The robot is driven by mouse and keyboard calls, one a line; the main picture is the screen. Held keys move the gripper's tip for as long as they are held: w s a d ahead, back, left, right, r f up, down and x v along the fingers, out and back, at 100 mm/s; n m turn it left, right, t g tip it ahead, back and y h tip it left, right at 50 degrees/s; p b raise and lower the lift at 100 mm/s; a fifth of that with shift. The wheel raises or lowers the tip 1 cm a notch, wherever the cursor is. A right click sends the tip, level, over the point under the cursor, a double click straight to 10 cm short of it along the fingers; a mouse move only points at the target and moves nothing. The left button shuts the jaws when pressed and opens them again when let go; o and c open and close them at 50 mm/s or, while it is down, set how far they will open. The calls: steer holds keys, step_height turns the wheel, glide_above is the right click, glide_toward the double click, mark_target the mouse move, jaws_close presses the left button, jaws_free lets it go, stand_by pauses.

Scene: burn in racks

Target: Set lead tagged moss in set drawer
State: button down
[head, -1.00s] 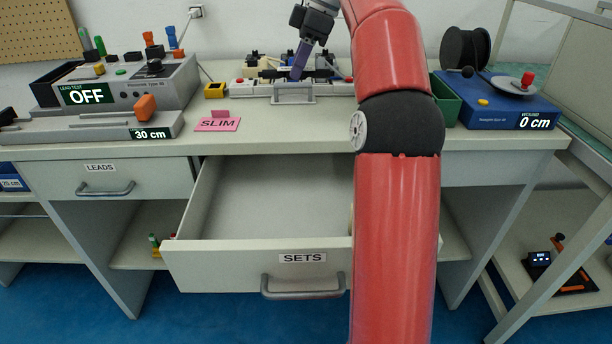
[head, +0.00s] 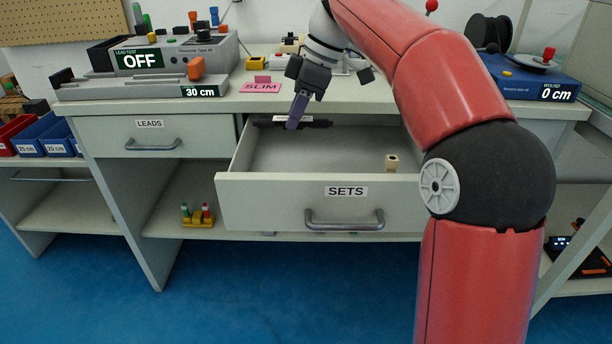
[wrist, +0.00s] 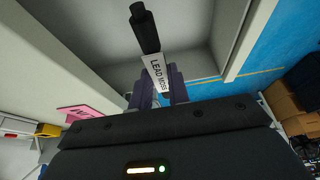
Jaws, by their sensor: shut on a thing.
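The lead tagged moss is a black bar with a white tag (wrist: 156,72) reading LEAD MOSS in the wrist view. My gripper (head: 294,122) is shut on it; its two purple fingers close on the tag in the wrist view (wrist: 158,90). In the head view the dark lead (head: 318,123) lies level across the fingers, at the rear left of the open set drawer (head: 290,189), labelled SETS. I cannot tell whether the lead touches the drawer floor. The drawer floor below and in front of it is bare.
A small beige block (head: 391,163) sits at the drawer's right. The LEADS drawer (head: 150,143) is closed on the left. The bench top above carries a pink SLIM card (head: 261,88) and a lead tester (head: 180,60). My arm covers the drawer's right end.

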mark_target(320, 120)
step_height(320, 120, down, 12)
steer(key=shift+r+b, duration=0.1)
steer(key=shift+b, duration=1.1)
steer(key=c, duration=1.3)
jaws_free()
steer(key=shift+f, duration=0.25)
steer(key=shift+c, duration=0.2)
steer(key=shift+r, duration=0.3)
steer(key=p+v, duration=0.2)
steer(key=v, duration=1)
steer(key=shift+d+f+p, duration=0.1)
steer(key=shift+p, duration=0.25)
